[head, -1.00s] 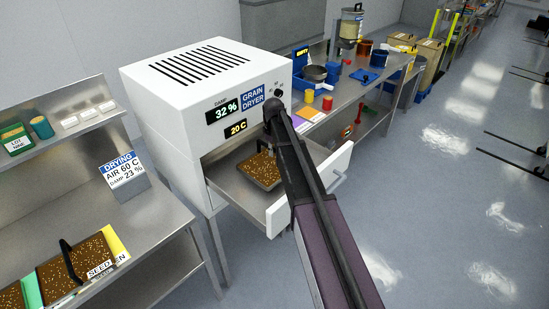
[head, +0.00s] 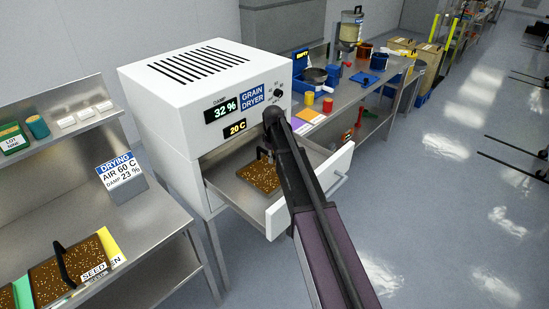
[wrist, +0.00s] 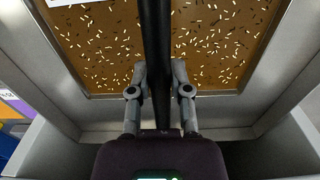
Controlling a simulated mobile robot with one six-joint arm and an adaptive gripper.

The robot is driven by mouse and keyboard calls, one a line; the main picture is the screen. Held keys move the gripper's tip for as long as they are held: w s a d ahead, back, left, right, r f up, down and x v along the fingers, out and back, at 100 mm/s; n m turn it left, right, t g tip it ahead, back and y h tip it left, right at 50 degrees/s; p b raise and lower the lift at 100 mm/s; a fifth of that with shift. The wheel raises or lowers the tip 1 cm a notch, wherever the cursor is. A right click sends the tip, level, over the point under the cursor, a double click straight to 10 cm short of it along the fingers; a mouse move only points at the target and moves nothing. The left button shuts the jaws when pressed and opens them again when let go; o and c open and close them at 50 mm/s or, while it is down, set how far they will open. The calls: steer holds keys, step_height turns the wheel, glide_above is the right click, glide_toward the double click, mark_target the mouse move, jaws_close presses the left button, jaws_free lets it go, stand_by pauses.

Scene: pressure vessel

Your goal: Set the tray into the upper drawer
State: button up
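The tray (head: 259,177), filled with brown grain with pale flecks, is inside the open upper drawer (head: 228,187) of the white grain dryer (head: 188,85). In the wrist view the tray (wrist: 110,50) lies between the grey drawer walls (wrist: 60,75). My gripper (wrist: 159,72) has its two fingers closed on both sides of the tray's black handle (wrist: 157,35). In the head view my gripper is mostly hidden behind my arm. I cannot tell whether the tray's underside touches the drawer floor.
The drawer front (head: 334,172) stands out to the right with its handle. A bench (head: 160,230) at left holds a drying sign (head: 122,172) and another seed tray (head: 75,270). A bench behind right holds pots and containers. Open floor (head: 430,220) is at right.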

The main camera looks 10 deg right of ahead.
steer(key=o, duration=0.3)
steer(key=shift+o, duration=0.2)
steer(key=shift+r, duration=0.3)
step_height(320, 180, up, 12)
steer(key=p, duration=1.2)
steer(key=shift+f, duration=0.1)
stand_by(0.5)
steer(key=s+m, duration=0.7)
steer(key=s, duration=2.2)
steer(key=shift+s+d, duration=0.25)
steer(key=shift+d, duration=0.1)
